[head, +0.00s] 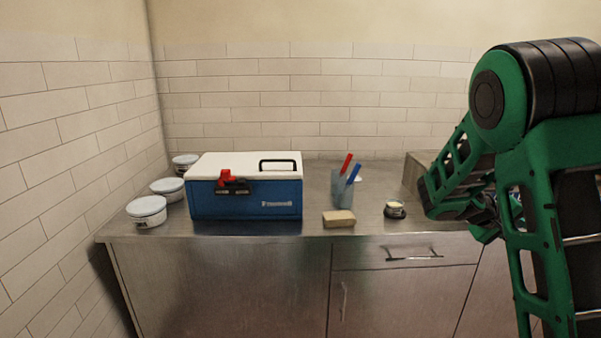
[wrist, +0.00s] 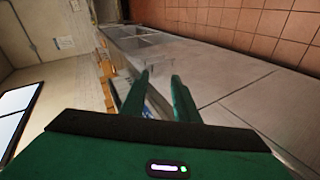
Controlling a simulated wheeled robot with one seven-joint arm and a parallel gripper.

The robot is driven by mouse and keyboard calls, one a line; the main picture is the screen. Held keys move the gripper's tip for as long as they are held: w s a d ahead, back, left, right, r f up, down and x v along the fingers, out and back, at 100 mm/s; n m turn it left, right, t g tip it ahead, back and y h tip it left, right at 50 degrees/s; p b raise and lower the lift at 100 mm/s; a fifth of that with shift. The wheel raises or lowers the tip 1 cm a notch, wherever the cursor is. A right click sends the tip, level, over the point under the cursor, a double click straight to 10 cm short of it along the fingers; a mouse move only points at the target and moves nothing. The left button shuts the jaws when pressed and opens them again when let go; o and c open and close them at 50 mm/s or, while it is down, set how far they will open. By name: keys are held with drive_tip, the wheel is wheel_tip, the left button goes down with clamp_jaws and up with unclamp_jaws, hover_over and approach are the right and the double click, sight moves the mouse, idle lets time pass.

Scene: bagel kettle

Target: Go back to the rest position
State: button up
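My arm stands at the right side of the head view, folded, with its green links over the right end of the steel counter (head: 300,228). My gripper shows in the wrist view (wrist: 161,78) with its two green fingers apart and a gap between them. I see nothing held between the fingertips. In the head view my gripper is mostly hidden by my own arm links.
A blue cooler with a white lid (head: 245,205) stands at the counter's left. Several white tubs (head: 147,211) are beside it. A cup with red and blue pens (head: 342,186), a tan block (head: 338,218) and a small dark round dish (head: 395,211) stand nearer my arm. A box (head: 413,172) is partly hidden behind my arm.

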drive_tip(key=s+a+f+m+g+y, duration=0.1)
drive_tip(key=s+a+m+y, duration=0.15)
drive_tip(key=s, duration=0.45)
drive_tip(key=s+a+f+m+g+y, duration=0.1)
drive_tip(key=s+y, duration=0.2)
drive_tip(key=s, duration=0.5)
drive_tip(key=s+a+m+y, duration=0.1)
drive_tip(key=s+a+y, duration=0.2)
drive_tip(key=s+a, duration=0.4)
drive_tip(key=s+a+m+y, duration=0.1)
drive_tip(key=s+a+y, duration=0.3)
drive_tip(key=s+a, duration=0.3)
drive_tip(key=s, duration=0.5)
drive_tip(key=shift+a, duration=0.4)
drive_tip(key=shift+w+f, duration=0.15)
drive_tip(key=shift+w, duration=0.4)
